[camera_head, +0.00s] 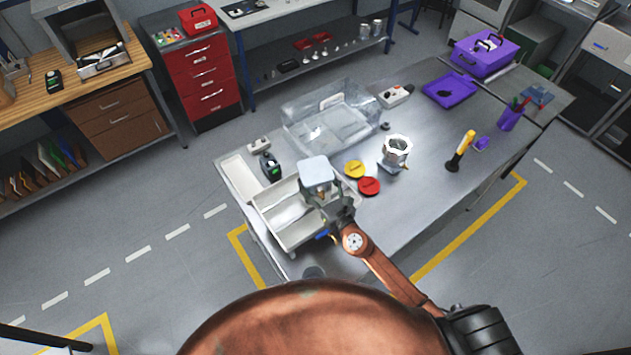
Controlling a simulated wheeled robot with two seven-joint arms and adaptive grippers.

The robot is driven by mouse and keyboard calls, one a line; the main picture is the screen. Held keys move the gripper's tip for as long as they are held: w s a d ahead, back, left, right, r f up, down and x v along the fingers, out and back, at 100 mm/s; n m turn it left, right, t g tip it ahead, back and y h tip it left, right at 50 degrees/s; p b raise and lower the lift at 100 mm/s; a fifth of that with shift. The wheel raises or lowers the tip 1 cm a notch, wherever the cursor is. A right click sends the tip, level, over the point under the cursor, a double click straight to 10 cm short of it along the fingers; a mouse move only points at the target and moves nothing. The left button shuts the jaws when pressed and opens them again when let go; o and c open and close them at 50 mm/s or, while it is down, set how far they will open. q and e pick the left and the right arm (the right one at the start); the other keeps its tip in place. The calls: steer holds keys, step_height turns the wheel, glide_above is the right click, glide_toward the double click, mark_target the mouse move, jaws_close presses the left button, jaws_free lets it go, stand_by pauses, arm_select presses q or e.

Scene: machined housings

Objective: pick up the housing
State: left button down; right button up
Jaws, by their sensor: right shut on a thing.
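My right gripper (323,198) comes in from the lower right and is shut on a light grey, square-topped metal housing (316,171). The housing is over the right part of a pale divided tray (262,206) on the workbench. Its lower part is hidden by the gripper fingers, and I cannot tell how high it is above the tray. A second, ring-shaped metal housing (397,149) stands on the bench to the right, apart from the gripper. My left gripper is not in view.
Yellow (355,169) and red (369,186) discs lie right of the held housing. A clear bin (331,127) stands behind it, and a dark device (270,166) is to its left. A yellow-handled tool (461,150) stands farther right. The front right of the bench (425,210) is clear.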

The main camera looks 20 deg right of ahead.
mark_target(315, 173)
steer(key=c, duration=1.3)
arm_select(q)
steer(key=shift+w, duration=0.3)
arm_select(e)
steer(key=shift+r, duration=0.15)
steer(key=shift+c, duration=0.2)
